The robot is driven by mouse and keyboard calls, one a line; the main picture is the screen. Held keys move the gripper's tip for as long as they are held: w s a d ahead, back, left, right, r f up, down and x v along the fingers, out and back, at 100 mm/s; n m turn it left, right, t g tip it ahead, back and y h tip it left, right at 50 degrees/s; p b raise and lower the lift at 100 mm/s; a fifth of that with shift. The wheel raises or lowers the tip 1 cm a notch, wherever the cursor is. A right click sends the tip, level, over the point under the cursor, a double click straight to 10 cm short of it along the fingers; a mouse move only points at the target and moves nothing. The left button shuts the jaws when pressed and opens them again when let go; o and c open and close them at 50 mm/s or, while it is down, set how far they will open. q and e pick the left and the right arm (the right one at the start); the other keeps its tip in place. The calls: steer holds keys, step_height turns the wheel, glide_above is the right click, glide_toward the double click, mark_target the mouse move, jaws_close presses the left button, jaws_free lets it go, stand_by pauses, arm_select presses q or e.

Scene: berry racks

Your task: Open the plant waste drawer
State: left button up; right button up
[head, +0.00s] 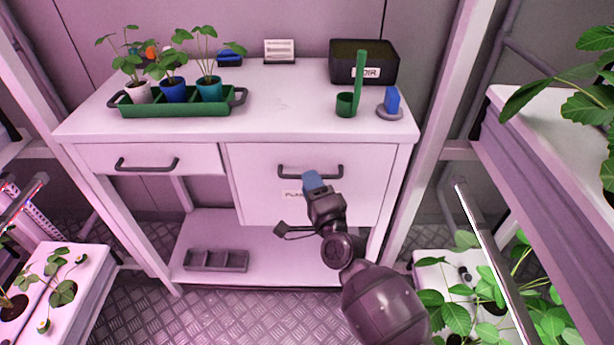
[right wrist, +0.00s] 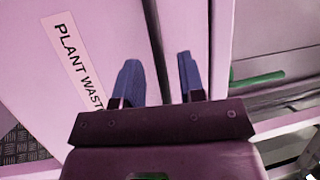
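The plant waste drawer (head: 262,205) is the large white front at the right of the white bench, and it looks shut. Its label reads PLANT WASTE in the right wrist view (right wrist: 78,65) and is partly hidden by my gripper in the head view. Its dark bar handle (head: 296,169) runs across the upper front. My right gripper (head: 313,182) is at the handle's middle. In the right wrist view its blue fingers (right wrist: 159,82) stand apart, with the dark handle bar (right wrist: 153,35) appearing between them and gaps on both sides. My left gripper is out of view.
A smaller drawer (head: 205,161) with its own handle is at the left. The bench top holds a green tray (head: 180,110) of potted plants, a dark bin (head: 363,80) and a green scoop (head: 346,105). A dark tray (head: 215,260) lies on the lower shelf. Plant racks flank both sides.

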steer(key=shift+x, duration=1.3)
jaws_close()
